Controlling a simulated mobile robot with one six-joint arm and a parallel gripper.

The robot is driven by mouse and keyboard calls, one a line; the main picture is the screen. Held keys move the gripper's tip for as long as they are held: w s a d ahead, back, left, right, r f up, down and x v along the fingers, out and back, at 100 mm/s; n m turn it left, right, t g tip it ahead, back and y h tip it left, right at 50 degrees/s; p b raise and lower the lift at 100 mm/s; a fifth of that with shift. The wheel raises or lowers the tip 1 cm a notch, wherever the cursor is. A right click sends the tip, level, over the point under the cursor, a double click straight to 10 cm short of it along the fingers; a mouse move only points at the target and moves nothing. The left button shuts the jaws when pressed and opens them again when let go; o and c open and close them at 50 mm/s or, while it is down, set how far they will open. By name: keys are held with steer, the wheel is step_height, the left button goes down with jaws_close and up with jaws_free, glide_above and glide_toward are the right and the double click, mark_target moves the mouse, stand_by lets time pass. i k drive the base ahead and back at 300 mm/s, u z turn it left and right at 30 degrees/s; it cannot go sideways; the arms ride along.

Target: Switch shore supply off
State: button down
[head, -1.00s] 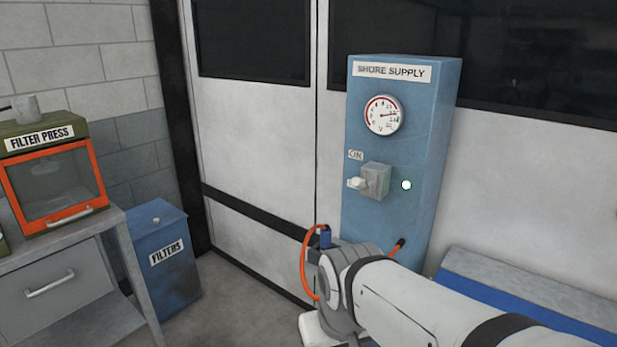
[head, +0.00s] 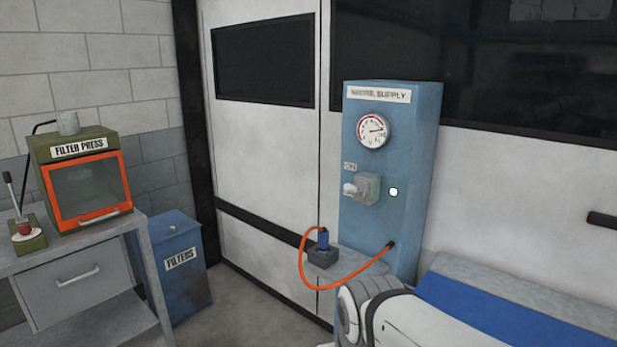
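The blue shore supply cabinet (head: 350,230) stands against the white wall, with a round gauge (head: 373,131) near its top. A grey switch box (head: 369,189) with a pale lever (head: 350,189) is on its front, the lever pointing left. A small label (head: 350,167) is above it, too blurred to read surely. A light (head: 393,192) to the right of the switch glows pale green-white. My arm shows at the bottom right, below the cabinet; my gripper is not in view.
A filter press (head: 82,145) stands on a grey bench at left, beside a blue filters bin (head: 170,285). A blue-topped bench (head: 470,305) is at lower right.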

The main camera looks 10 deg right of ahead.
mark_target(351, 189)
steer(key=z, duration=0.1)
steer(key=i, duration=0.95)
steer(key=u, duration=0.05)
